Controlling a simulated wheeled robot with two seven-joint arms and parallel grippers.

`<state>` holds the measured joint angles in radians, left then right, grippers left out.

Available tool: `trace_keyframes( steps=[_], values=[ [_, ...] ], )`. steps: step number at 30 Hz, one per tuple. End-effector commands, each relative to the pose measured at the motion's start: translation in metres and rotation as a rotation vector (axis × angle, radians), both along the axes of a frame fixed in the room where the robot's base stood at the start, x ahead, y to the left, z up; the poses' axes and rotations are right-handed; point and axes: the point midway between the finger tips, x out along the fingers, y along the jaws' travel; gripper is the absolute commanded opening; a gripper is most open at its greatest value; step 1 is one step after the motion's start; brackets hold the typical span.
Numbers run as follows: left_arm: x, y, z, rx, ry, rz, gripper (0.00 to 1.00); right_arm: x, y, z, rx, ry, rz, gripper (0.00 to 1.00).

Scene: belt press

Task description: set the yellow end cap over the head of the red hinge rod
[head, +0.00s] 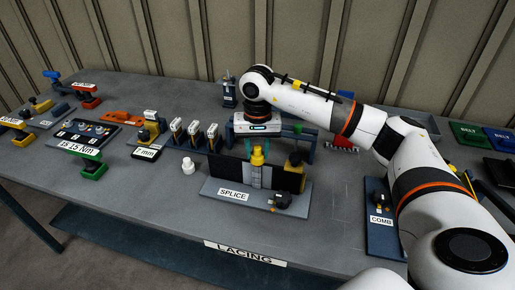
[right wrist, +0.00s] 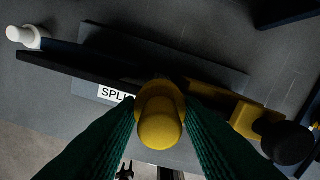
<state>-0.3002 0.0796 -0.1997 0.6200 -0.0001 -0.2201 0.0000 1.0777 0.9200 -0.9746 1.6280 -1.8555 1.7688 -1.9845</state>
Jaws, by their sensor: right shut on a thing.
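The yellow end cap (head: 257,155) shows above the middle of the dark belt strip at the SPLICE fixture (head: 215,191). In the right wrist view the rounded yellow cap (right wrist: 160,118) lies between the two green fingers of my right gripper (right wrist: 160,105), which is shut on it. The cap hides what is directly beneath it, so I cannot tell whether it touches anything there. I cannot make out the red hinge rod or its head in either view. My left gripper is not in view.
A small white piece (head: 188,166) stands left of the fixture. A yellow block with a black knob (head: 294,166) is at the belt's right end. A row of upright holders (head: 195,135) stands behind left. The COMB board (head: 379,210) is to the right. Bare table lies between.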

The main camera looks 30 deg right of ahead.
Motion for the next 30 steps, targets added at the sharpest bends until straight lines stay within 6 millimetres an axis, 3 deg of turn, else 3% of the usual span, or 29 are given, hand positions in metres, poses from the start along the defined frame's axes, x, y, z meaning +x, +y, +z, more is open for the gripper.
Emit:
trace_keyframes(
  steps=[5,6,10,21,26,30],
  values=[
    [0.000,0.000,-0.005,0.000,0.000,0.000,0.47,0.000,0.000,-0.005,0.000,0.000,0.000,0.09],
    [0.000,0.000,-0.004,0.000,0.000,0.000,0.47,0.000,0.000,-0.004,0.000,0.000,0.000,0.38],
    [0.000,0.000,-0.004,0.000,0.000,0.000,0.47,0.000,0.000,-0.004,0.000,0.000,0.000,0.59],
    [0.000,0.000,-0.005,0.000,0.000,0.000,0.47,0.001,0.000,0.002,0.000,-0.001,0.000,0.59],
    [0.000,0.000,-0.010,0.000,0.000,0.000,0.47,0.001,0.000,0.026,0.000,-0.006,0.000,0.59],
    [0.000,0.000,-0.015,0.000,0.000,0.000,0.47,0.001,0.000,0.058,0.001,-0.006,0.000,0.59]
  ],
)
